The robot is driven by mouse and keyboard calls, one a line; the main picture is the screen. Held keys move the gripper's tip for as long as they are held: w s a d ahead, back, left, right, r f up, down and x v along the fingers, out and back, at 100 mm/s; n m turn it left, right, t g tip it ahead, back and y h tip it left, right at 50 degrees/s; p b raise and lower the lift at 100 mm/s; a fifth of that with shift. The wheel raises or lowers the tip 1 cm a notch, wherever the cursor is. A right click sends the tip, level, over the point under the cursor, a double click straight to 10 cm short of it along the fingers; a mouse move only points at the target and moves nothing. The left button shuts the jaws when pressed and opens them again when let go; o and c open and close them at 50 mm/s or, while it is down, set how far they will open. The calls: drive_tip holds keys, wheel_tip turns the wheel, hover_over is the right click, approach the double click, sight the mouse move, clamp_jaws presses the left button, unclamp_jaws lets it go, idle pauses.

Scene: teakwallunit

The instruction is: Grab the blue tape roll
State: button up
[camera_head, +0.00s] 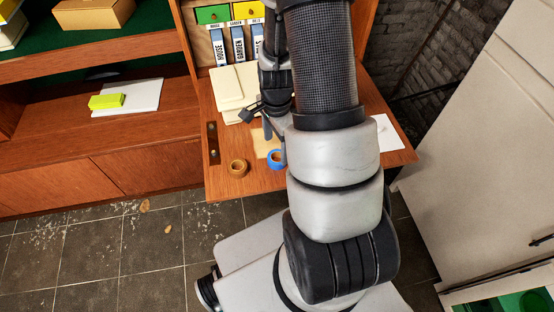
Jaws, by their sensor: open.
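A blue tape roll (275,160) lies on the fold-down wooden desk leaf, near its front edge. My arm hides part of its right side. My gripper (264,122) is above the desk, farther back than the blue roll and apart from it. Its jaws are open, and nothing shows between them. My arm covers part of the gripper.
A brown tape roll (237,168) lies left of the blue one. A tan pad (264,143) lies just behind the blue roll. White paper (390,133) lies at the right; a brick wall is beyond.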

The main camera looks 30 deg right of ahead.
sight(277, 153)
wheel_tip(277, 153, down, 5)
drive_tip(key=shift+d+r+b, duration=0.1)
drive_tip(key=shift+b, duration=0.4)
drive_tip(key=c, duration=1.1)
drive_tip(key=shift+c, duration=0.2)
